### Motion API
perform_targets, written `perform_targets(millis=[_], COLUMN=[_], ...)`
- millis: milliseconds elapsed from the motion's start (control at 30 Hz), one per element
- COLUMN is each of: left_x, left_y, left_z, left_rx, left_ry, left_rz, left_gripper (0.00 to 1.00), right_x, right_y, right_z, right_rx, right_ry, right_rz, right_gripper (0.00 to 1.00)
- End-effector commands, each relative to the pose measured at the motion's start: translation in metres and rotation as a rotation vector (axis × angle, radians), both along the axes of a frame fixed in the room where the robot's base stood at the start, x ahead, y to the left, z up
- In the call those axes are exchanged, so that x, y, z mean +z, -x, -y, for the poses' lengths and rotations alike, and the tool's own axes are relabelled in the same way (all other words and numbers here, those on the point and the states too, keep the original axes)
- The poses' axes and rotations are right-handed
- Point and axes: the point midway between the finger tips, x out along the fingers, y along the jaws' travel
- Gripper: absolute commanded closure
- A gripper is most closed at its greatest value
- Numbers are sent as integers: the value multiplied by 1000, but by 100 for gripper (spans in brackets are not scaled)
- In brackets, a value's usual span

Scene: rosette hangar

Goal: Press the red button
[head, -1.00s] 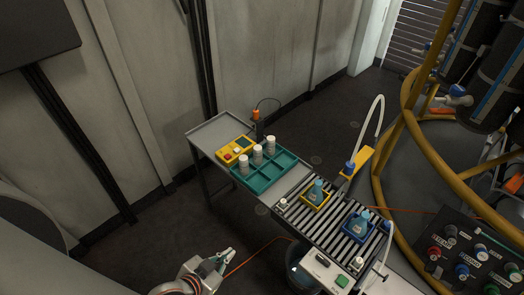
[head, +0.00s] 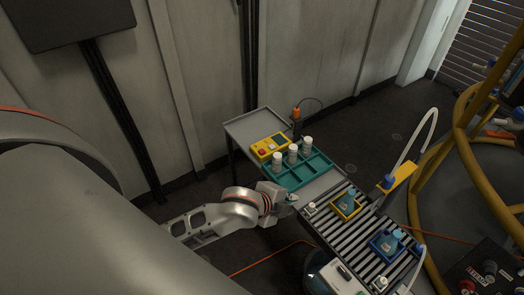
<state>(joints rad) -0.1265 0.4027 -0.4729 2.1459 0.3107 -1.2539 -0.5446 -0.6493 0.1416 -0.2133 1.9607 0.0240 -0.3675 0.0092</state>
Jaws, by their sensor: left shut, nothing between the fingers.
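The red button (head: 262,153) sits on a yellow control box (head: 269,147) on the grey table, beside a pale button. My left gripper (head: 292,198) is shut and empty. It is at the near edge of the table, in front of the teal tray and to the lower right of the button box, apart from the button. My right gripper is not in view.
A teal tray (head: 318,176) holding several white-capped bottles (head: 293,153) stands right of the button box. A roller conveyor (head: 354,226) with a yellow bin and a blue bin (head: 387,246) lies to the right. An orange-topped device (head: 296,115) stands behind. The table's far left corner is bare.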

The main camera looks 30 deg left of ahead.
Motion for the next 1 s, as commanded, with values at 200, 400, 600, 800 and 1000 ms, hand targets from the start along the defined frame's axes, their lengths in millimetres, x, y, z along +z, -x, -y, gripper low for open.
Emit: perform_targets(millis=[200,400,600,800,1000], left_x=[-17,-31,-33,-17,3], left_y=[-43,-81,-127,-167,-192], left_z=[19,-6,-70,-147,-207], left_rx=[-311,-514,-634,-675,-676], left_ry=[-153,-303,-463,-592,-680], left_rz=[42,67,85,101,113], left_gripper=[100,100,100,100,100], right_x=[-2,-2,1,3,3], right_y=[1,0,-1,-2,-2], right_z=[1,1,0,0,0], right_rx=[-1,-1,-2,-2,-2], right_ry=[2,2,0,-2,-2], right_rz=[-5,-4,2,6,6], right_gripper=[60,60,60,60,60])
